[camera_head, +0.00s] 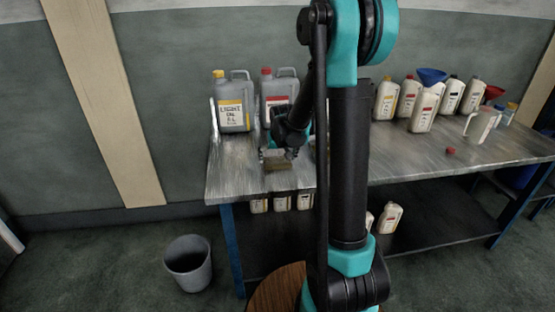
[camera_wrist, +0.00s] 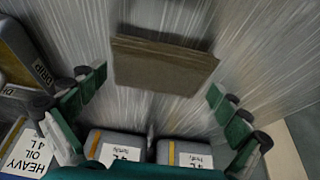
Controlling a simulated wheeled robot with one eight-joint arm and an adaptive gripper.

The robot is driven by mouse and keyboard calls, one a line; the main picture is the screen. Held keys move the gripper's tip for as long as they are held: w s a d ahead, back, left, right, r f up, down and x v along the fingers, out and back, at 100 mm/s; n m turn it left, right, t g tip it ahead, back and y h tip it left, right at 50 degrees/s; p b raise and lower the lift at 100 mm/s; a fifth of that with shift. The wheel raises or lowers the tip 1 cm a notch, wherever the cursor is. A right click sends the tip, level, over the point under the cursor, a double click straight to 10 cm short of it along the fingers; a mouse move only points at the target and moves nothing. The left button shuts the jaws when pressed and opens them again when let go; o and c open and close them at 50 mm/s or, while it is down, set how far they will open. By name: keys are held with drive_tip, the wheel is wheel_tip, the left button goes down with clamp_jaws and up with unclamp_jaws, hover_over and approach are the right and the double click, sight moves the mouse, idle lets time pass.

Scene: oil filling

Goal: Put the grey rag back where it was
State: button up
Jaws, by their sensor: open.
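The grey rag, a flat folded brownish-grey piece, is on the metal workbench (camera_head: 236,181) near its left front part. It shows below my gripper in the head view (camera_head: 278,167) and lies crosswise at the upper middle of the wrist view (camera_wrist: 162,66). My gripper (camera_head: 279,154) points down over the bench. In the wrist view my gripper (camera_wrist: 155,97) is open, its green-padded fingers wide apart, with nothing between the pads. The rag lies just beyond the fingertips; I cannot tell the exact height gap.
A grey yellow-capped jug (camera_head: 233,104) and a red-capped jug (camera_head: 278,88) stand behind the gripper. Several white bottles, a blue funnel (camera_head: 432,75) and a measuring jug (camera_head: 481,126) stand right. A red cap (camera_head: 450,151) lies on the bench. A bin (camera_head: 188,264) stands on the floor.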

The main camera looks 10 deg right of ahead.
drive_tip(key=v, duration=1.2)
drive_tip(key=s+d+f, duration=0.2)
drive_tip(key=s+f, duration=0.4)
drive_tip(key=s, duration=0.6)
drive_tip(key=s+d+f, duration=0.2)
drive_tip(key=s+f, duration=0.4)
drive_tip(key=s, duration=0.7)
drive_tip(key=shift+d, duration=0.1)
